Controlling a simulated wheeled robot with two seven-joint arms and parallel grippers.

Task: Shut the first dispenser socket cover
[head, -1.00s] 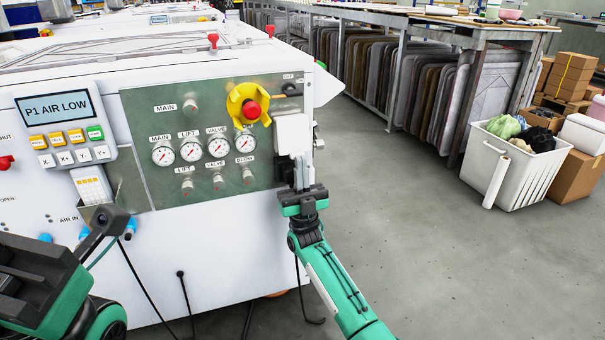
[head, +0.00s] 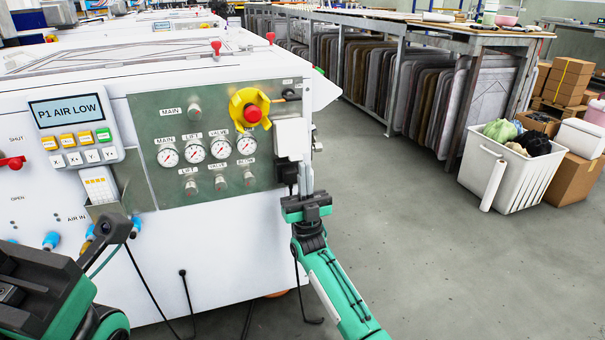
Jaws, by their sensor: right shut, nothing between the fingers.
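A pale box-like part (head: 292,138), which looks like the socket cover, sits at the right edge of the machine's grey-green panel. A black part (head: 288,173) shows just below it. I cannot tell from here how far the cover is open. My right gripper (head: 306,178) is shut and empty, its fingers pointing up just below and right of the pale part; I cannot tell whether they touch it. My left arm comes in at the lower left; its gripper fingers do not show.
The panel (head: 150,145) carries gauges, knobs and a red stop button with a yellow guard (head: 250,108). A display (head: 66,110) reads "P1 AIR LOW". Black cables hang below. A white bin (head: 508,183) and boxes stand far right. The floor between is clear.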

